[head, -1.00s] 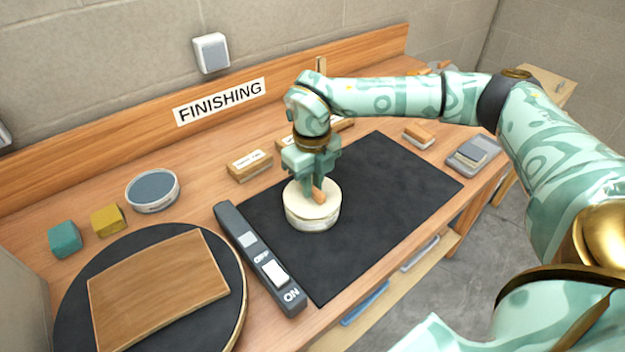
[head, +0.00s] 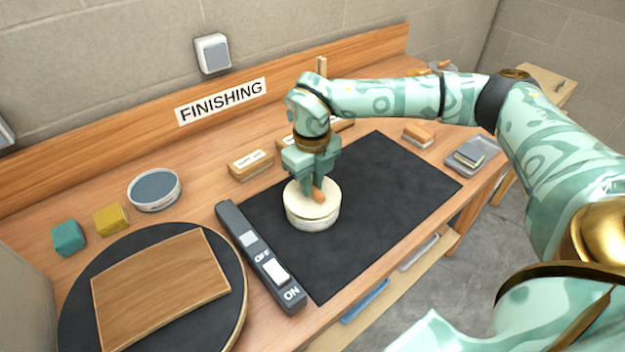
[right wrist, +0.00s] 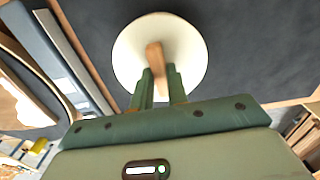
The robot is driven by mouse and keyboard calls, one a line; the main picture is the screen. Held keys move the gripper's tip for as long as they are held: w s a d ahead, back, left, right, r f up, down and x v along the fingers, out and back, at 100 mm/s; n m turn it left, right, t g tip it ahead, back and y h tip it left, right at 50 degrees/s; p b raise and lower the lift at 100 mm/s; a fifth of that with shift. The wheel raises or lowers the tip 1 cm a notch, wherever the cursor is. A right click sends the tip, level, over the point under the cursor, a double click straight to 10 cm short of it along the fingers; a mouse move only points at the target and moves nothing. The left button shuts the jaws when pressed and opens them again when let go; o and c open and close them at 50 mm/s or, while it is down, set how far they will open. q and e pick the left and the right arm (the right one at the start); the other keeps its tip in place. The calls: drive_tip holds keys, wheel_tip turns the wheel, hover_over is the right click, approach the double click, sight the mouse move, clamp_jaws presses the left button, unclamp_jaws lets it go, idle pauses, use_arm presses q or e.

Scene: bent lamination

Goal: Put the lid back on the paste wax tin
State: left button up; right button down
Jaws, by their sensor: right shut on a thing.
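The cream round lid (head: 300,200) with a wooden knob (head: 318,196) is on the pale round tin (head: 313,222) on the black mat. The lid looks level and lined up with the tin, but I cannot tell whether it is fully seated. My right gripper (head: 315,186) is above it, shut on the lid's knob. In the right wrist view, the fingers (right wrist: 160,92) close at the wooden knob (right wrist: 155,57), and the lid (right wrist: 185,45) shows as a cream disc that hides the tin's opening. My left gripper is not in view.
The black mat (head: 395,185) has free room to the right. A black turntable (head: 75,315) bears a wooden panel (head: 160,285). A round grey-topped container (head: 153,190) and small blocks stand behind.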

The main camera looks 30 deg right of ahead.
drive_tip(key=shift+f, duration=0.2)
idle(0.9)
drive_tip(key=shift+p, duration=0.55)
drive_tip(key=c, duration=0.8)
unclamp_jaws()
drive_tip(key=shift+r, duration=0.15)
wheel_tip(320, 180, up, 7)
drive_tip(key=p, duration=0.6)
drive_tip(key=shift+p, duration=0.3)
clamp_jaws()
